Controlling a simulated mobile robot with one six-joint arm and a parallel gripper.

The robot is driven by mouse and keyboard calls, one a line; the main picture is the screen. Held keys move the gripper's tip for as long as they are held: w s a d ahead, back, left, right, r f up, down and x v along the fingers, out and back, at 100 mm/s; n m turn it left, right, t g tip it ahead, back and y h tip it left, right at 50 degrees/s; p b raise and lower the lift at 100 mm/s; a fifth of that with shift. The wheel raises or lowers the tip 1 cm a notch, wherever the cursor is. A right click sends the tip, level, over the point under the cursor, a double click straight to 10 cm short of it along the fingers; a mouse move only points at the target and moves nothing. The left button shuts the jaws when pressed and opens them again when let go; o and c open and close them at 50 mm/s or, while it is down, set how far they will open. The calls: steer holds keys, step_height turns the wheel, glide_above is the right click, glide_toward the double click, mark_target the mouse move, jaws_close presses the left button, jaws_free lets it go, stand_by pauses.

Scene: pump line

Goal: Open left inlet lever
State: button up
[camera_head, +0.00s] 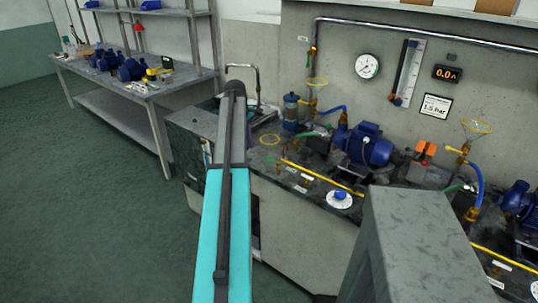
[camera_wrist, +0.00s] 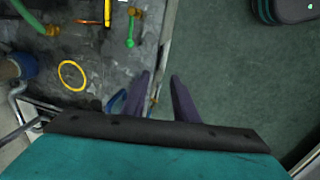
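In the wrist view a short green lever (camera_wrist: 130,30) stands near the top, left of centre, and a thicker green piece (camera_wrist: 34,18) lies at the top left. I cannot tell which one is the left inlet lever, or its setting. My gripper (camera_wrist: 160,88) shows two purple fingers spread apart with nothing between them. They are over the counter's front edge, below and right of the short green lever. In the head view my arm hides the gripper.
A yellow ring (camera_wrist: 72,76) and a blue part (camera_wrist: 22,66) are left of the fingers. A tap (camera_head: 247,68) rises behind my arm. A wall gauge (camera_head: 367,66) and a display reading 0.0 (camera_head: 447,73) hang above the pumps. The floor (camera_head: 95,210) at left is clear.

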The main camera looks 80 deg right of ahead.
steer(key=s+d+r, duration=0.2)
steer(key=s+r, duration=0.4)
steer(key=s, duration=0.1)
steer(key=shift+s+d, duration=0.15)
steer(key=shift+d, duration=0.2)
steer(key=shift+f, duration=0.2)
steer(key=shift+s+d+f+p, duration=0.2)
steer(key=shift+d+f+p, duration=0.25)
steer(key=shift+f, duration=1.75)
steer(key=shift+s+d+f+p, duration=0.25)
steer(key=shift+f+p, duration=0.2)
steer(key=shift+f, duration=1.75)
steer(key=shift+s+d+f+p, duration=0.15)
steer(key=shift+d+f+p, duration=0.3)
steer(key=shift+f, duration=1.75)
steer(key=shift+c, duration=0.6)
jaws_close()
